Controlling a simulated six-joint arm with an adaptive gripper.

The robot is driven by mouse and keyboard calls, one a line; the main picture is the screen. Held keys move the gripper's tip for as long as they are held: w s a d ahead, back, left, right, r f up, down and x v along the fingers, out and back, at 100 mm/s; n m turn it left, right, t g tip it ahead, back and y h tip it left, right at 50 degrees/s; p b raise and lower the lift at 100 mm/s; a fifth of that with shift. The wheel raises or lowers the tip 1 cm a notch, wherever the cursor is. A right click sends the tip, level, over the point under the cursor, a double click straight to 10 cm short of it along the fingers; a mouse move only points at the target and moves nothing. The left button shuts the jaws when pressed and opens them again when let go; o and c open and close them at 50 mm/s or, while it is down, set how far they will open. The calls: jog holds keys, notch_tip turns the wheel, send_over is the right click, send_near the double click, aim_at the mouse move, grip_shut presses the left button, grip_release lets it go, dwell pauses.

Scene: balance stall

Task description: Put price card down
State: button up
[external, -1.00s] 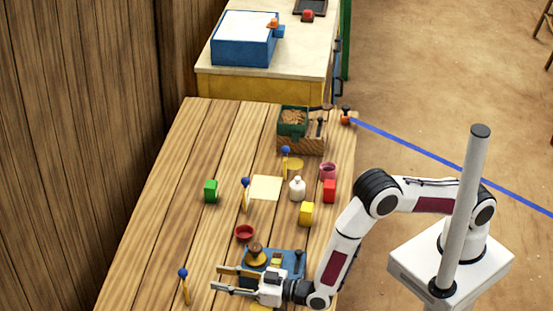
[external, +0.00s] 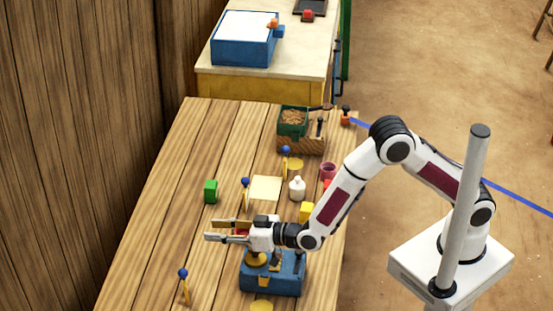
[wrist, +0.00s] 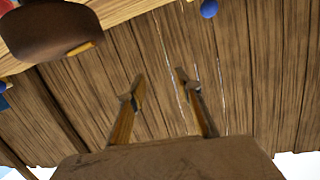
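No thing in view is clearly marked as the price card. A flat cream square (external: 266,187) lies on the table beyond my gripper and may be it, but no writing shows. Thin pale lines near the right finger are unclear.
Blue-topped stakes (external: 245,183) stand on the table. A green cube (external: 211,191), white bottle (external: 297,188), yellow cube (external: 306,210) and pink cup (external: 328,170) stand beyond. A brown rounded thing (wrist: 50,38) is close in the wrist view. The table's left side is mostly clear.

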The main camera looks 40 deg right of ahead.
jog(key=w+d+r+m+g+h, duration=0.1)
jog(key=w+d+r, duration=0.3)
jog(key=d, duration=0.3)
jog(key=w+d+r+g+h, duration=0.1)
jog(key=w+d+r, duration=0.2)
jog(key=d+r, duration=0.3)
jog(key=d+r+m+g+h, duration=0.1)
jog(key=d+r, duration=0.1)
jog(key=d, duration=0.7)
jog(key=d+r+h, duration=0.1)
jog(key=d+r, duration=0.1)
jog(key=d, duration=0.6)
jog(key=s+d+m+g+h, duration=0.1)
jog(key=s+d+h, duration=0.1)
jog(key=s+d, duration=0.5)
jog(key=s+d+m+g+h, duration=0.1)
jog(key=s+d, duration=0.3)
jog(key=d, duration=0.8)
jog(key=s+d+f+m+g+h, duration=0.1)
jog(key=s+d+f+m+h, duration=0.1)
jog(key=s+d, duration=0.9)
jog(key=s+h, duration=0.1)
jog(key=s, duration=0.1)
jog(key=shift+s+d+f+m+g, duration=0.15)
jog(key=shift+s+m+g, duration=0.15)
jog(key=shift+s+g, duration=0.1)
jog(key=shift+o, duration=0.4)
jog(key=shift+w, duration=0.15)
